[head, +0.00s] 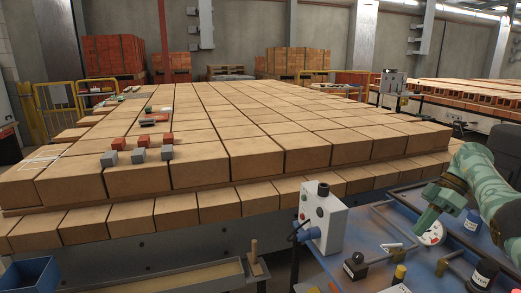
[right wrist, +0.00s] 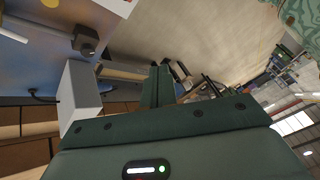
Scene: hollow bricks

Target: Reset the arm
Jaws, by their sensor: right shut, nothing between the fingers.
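My right arm, green, comes in from the right edge of the head view. Its gripper (head: 424,221) hangs over the blue work surface at the lower right, apart from the bricks. In the right wrist view the fingers of the right gripper (right wrist: 158,87) are together with nothing between them. My left arm and left gripper are in no view. Small grey bricks (head: 139,156) and red bricks (head: 118,143) stand near the front left of the large layer of tan blocks (head: 255,150).
A grey-white control box (head: 322,213) stands at the left of the blue work surface (head: 375,250). Bottles, a round gauge (head: 432,233) and metal rods lie around there. A blue bin (head: 30,277) is at the lower left. Most of the tan block top is bare.

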